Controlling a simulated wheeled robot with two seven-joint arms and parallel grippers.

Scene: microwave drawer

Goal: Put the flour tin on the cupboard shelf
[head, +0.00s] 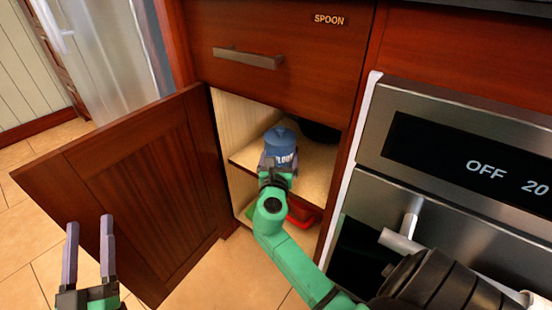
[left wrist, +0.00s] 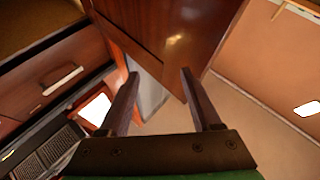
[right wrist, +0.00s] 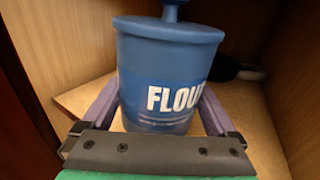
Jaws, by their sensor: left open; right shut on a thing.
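The blue flour tin (head: 281,143) is upright inside the open cupboard, at the upper shelf (head: 314,172). In the right wrist view the tin (right wrist: 168,65) stands between the two fingers, its FLOUR label facing me. My right gripper (head: 277,163) is shut on the tin; it also shows in the right wrist view (right wrist: 160,112). Whether the tin's base touches the shelf board is hard to tell, as the gripper hides part of it. My left gripper (head: 89,225) is open and empty in front of the cupboard door; its fingers also show in the left wrist view (left wrist: 157,90).
The cupboard door (head: 140,190) stands swung open to the left. A dark round item (head: 320,131) sits at the back right of the shelf. A red item (head: 303,212) lies on the level below. The drawer marked SPOON (head: 275,45) is above, the oven (head: 460,150) to the right.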

